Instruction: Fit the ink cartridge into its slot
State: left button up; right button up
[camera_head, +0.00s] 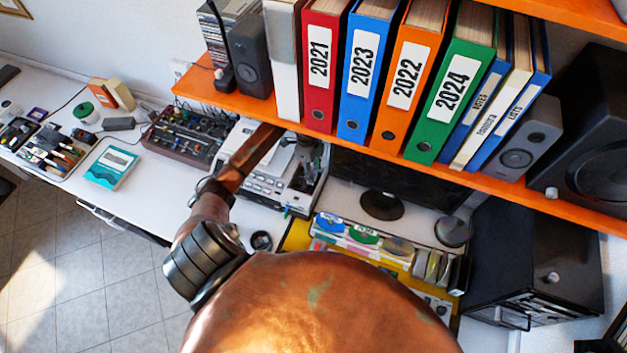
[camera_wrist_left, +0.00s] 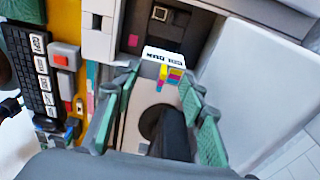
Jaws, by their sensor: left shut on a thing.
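My copper-coloured left arm reaches over the desk to the white printer (camera_head: 262,187) under the orange shelf in the head view. In the left wrist view, my left gripper (camera_wrist_left: 160,80) has a green-padded finger on each side of the ink cartridge (camera_wrist_left: 163,57) and is shut on it. The cartridge shows a white label with dark lettering and coloured blocks. Its label end points toward a dark recess (camera_wrist_left: 155,28) in the printer. I cannot tell whether the cartridge touches the recess. In the head view the cartridge cannot be made out. My right gripper is not in view.
The orange shelf (camera_head: 385,157) with binders overhangs the printer. A yellow tray (camera_head: 298,236) with discs lies right of it, before a dark monitor (camera_head: 390,183). A patch-cable box (camera_head: 185,133) stands left. A teal box (camera_head: 112,167) lies further left, with clear white desk between.

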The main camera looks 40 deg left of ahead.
pick_arm(q)
notch_tip(320, 180, down, 4)
jog(key=shift+s+r, duration=0.15)
jog(key=shift+f, duration=1.65)
jog(key=shift+f, duration=0.1)
jog(key=o, duration=1)
jog(key=r+p, duration=0.4)
jog(key=r, duration=0.1)
jog(key=r+p, duration=0.2)
jog(key=p, duration=0.1)
jog(key=shift+s+a+r, duration=0.1)
jog(key=shift+a+r, duration=0.3)
jog(key=shift+f, duration=0.1)
